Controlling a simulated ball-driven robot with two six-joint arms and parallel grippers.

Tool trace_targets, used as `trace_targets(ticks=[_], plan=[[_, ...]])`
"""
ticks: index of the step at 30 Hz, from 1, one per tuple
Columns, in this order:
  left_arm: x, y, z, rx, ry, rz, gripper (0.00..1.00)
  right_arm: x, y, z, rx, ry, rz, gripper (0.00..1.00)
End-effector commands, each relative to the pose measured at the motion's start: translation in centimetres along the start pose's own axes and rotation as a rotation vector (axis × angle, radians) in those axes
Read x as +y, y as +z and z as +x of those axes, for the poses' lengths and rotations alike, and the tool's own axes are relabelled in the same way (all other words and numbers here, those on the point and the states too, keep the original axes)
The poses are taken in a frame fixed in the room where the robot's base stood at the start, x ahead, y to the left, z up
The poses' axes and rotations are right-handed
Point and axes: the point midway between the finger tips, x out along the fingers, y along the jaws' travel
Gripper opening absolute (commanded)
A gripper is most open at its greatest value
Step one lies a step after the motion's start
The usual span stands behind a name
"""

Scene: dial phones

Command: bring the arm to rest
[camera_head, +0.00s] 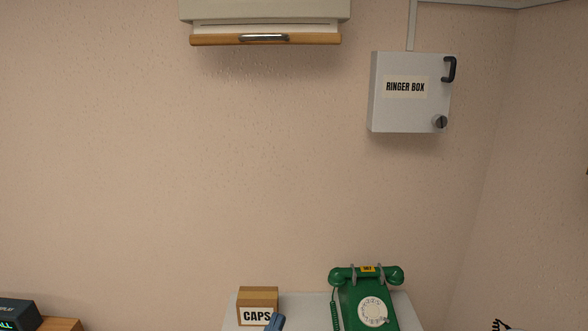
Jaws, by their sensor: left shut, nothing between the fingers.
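My left gripper (275,322) shows only as a small blue-grey tip at the bottom edge. It is shut with nothing in it. It overlaps the lower right corner of the cardboard box marked CAPS (257,293) in the picture; I cannot tell whether they touch. The rest of my left arm is below the frame. My right gripper is not in view. A green dial phone (350,300) with its handset on top stands right of the gripper tip, apart from it.
The box and phone stand on a pale table (310,304). A grey RINGER BOX (400,112) and a wood-edged unit (215,40) hang on the wall. A dark device (18,312) is at lower left; a small black thing (498,325) is at lower right.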

Motion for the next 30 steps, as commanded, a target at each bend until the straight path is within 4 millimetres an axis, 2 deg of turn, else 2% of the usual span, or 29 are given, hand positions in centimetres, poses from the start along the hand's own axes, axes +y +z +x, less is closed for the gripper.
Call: trace_targets(ticks=[1,9,15,18,21,24,27,30], plan=[[-1.2,1.2,-3.0,-0.029,-0.023,0.011,0.0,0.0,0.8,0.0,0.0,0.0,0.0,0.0],[-5.3,3.6,-15.7,-0.17,-0.139,0.053,0.0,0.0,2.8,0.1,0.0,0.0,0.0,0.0],[-7.0,5.0,-24.8,-0.335,-0.237,0.072,0.0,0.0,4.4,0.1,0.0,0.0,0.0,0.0],[-7.3,5.5,-28.7,-0.417,-0.282,0.077,0.0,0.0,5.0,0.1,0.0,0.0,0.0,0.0],[-7.4,6.0,-31.9,-0.487,-0.321,0.078,0.0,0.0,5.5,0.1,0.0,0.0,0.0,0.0],[-7.4,6.4,-34.2,-0.538,-0.351,0.077,0.0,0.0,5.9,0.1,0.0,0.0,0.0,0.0],[-7.5,6.7,-35.6,-0.566,-0.375,0.078,0.0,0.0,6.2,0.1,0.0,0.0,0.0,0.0],[-7.8,6.7,-35.8,-0.567,-0.388,0.082,0.0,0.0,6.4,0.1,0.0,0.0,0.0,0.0]])
